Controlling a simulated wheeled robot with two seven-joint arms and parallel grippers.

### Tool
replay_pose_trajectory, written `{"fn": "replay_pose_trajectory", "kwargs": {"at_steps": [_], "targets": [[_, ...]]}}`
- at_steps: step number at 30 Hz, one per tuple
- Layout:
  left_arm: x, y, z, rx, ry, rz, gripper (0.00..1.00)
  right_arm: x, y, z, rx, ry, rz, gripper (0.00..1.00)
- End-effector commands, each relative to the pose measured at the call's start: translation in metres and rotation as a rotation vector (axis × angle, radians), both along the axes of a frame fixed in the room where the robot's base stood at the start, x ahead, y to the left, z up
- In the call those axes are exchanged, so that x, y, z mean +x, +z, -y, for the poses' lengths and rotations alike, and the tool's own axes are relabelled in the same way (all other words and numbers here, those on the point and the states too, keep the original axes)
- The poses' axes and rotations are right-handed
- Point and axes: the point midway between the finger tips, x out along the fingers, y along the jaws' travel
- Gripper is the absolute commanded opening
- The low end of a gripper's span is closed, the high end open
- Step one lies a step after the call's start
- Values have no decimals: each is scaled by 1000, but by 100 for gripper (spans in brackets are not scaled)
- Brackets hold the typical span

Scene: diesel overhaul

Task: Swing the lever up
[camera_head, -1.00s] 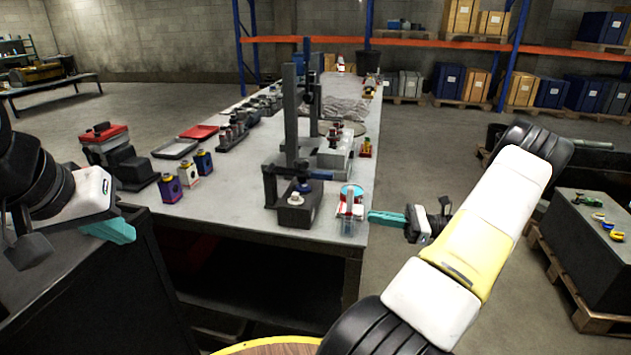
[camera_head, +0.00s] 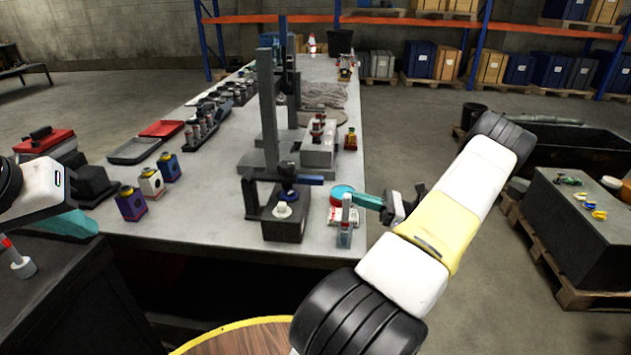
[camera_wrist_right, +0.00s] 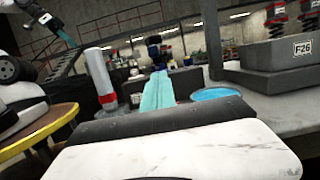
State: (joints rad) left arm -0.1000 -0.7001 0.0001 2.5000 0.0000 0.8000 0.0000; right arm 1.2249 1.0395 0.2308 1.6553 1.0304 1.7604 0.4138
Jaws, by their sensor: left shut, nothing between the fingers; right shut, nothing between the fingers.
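A dark bench fixture (camera_head: 284,228) with a white knob on top stands at the table's front edge. A roughly level bar with a blue end (camera_head: 308,180) crosses above it and looks like the lever. My right gripper (camera_head: 368,200) is shut and empty, to the right of the fixture, with its teal tips close to a cyan round dish (camera_head: 342,191). I cannot tell if they touch. In the right wrist view the shut fingers (camera_wrist_right: 158,92) point forward, left of the dish (camera_wrist_right: 215,94). My left gripper (camera_head: 68,224) is shut and empty at the far left, away from the fixture.
A clear upright holder (camera_head: 345,226) stands just below the right fingertips. A tall dark stand (camera_head: 268,110) and a grey block with red-topped parts (camera_head: 318,150) rise behind the fixture. Clear tabletop lies between.

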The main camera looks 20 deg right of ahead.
Motion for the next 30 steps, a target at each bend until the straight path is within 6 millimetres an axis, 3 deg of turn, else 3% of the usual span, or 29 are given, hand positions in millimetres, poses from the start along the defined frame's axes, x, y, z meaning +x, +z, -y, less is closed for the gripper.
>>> {"fn": "replay_pose_trajectory", "kwargs": {"at_steps": [13,19,30], "targets": [[0,0,0,0,0,0,0,38,20,-63,-1,2,3,0],[0,0,0,0,0,0,0,44,22,-73,-1,1,1,0],[0,0,0,0,0,0,0,45,23,-72,-4,0,0,0]]}}
